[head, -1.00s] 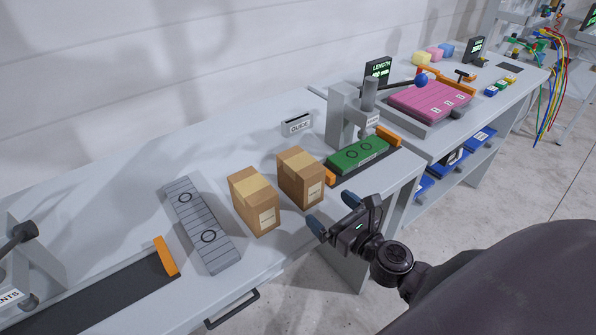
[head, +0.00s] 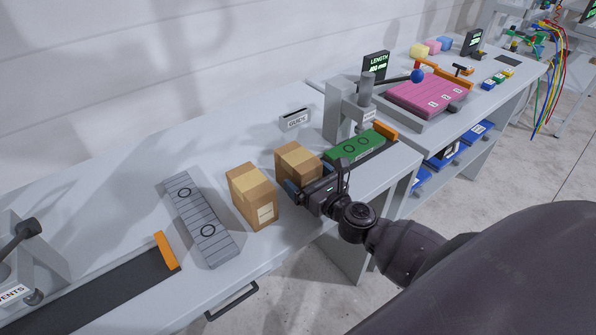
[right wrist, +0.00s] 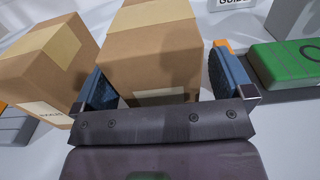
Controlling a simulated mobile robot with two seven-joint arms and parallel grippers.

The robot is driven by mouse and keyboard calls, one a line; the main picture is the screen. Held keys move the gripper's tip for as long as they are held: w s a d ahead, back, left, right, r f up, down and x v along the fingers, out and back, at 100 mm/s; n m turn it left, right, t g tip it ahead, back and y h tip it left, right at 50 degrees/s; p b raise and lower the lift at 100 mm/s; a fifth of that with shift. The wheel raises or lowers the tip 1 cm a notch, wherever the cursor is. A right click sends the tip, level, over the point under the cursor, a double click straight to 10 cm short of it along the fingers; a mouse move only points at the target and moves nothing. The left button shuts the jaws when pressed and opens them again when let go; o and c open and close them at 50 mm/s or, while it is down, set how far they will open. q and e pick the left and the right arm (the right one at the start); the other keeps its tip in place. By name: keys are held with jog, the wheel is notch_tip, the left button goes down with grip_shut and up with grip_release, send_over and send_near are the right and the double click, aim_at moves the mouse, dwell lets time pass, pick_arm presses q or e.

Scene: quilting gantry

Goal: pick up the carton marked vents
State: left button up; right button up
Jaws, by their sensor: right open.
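Two brown taped cartons stand upright side by side on the bench. The left carton (head: 250,195) has a pale label on its front; it also shows at the left of the right wrist view (right wrist: 45,68). The right carton (head: 297,158) shows in the middle of the right wrist view (right wrist: 155,50), its label partly hidden by my gripper. I cannot read either label surely, so I cannot tell which says vents. My right gripper (head: 318,180) is open, with one finger on each side of the right carton. My left gripper is not in view.
A grey slatted panel (head: 200,215) lies left of the cartons. A green block (head: 355,147) sits in a fixture close to the right. A guide holder (head: 295,121) stands behind.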

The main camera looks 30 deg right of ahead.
jog(key=shift+w+a, duration=0.1)
jog(key=shift+w, duration=1)
jog(key=shift+c, duration=0.3)
jog(key=c, duration=1)
jog(key=shift+c, duration=0.4)
jog(key=shift+r, duration=0.15)
